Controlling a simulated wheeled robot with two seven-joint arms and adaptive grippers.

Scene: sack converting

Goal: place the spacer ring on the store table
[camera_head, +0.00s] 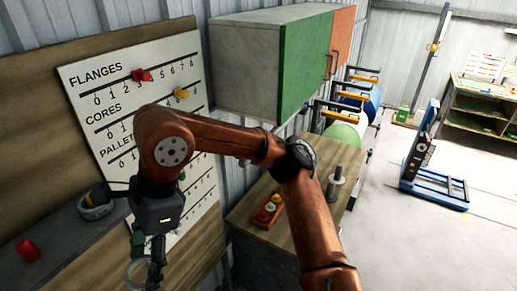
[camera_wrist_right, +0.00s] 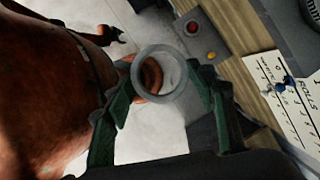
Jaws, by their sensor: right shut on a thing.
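My right gripper (camera_head: 147,272) hangs at the lower left of the head view, pointing down. In the right wrist view the gripper (camera_wrist_right: 160,88) has its two green fingers on either side of the spacer ring (camera_wrist_right: 158,51). The pale grey ring is gripped between them, and its open middle faces the camera. The ring also shows at the bottom edge of the head view (camera_head: 131,274), partly behind the fingers. My left gripper does not clearly show. No surface is labelled as the store table; a wood-topped table (camera_head: 247,211) stands right of the gripper.
A red object (camera_head: 28,250) and a dark rounded device (camera_head: 96,203) lie on the left bench. A counting board (camera_head: 75,77) leans behind. A cabinet (camera_head: 260,60) hangs above.

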